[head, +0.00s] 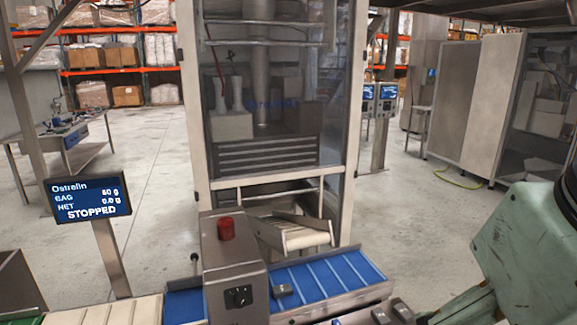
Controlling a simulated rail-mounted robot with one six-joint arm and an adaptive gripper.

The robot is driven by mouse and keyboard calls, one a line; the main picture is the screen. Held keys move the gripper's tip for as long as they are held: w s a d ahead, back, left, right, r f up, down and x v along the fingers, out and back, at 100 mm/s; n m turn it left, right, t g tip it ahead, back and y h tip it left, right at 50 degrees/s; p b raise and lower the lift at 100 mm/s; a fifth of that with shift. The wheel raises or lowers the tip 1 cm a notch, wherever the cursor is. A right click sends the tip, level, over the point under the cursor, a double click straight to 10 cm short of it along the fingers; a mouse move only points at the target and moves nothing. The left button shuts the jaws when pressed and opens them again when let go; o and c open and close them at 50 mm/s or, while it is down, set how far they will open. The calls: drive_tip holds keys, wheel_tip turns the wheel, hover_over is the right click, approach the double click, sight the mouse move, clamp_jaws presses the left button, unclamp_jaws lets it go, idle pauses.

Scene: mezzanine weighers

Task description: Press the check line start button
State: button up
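A grey metal control box (233,262) stands at the front of the weighing line. A red button (226,228) sits on its top, and a dark rotary knob (238,297) is on its front face. I cannot make out which control is the check line start button; no label is readable. A display (90,199) on a post at the left reads "Ostrolin", bag 50 g, net 0.0 g and "STOPPED". A blue belt (330,275) runs behind and beside the box. My green arm shows at the right edge; my gripper is not in view.
A tall framed machine (268,130) with clear panels stands behind the belt, with a pale slatted chute (303,236) below. A cream belt (105,312) lies at lower left. Floor shows on both sides.

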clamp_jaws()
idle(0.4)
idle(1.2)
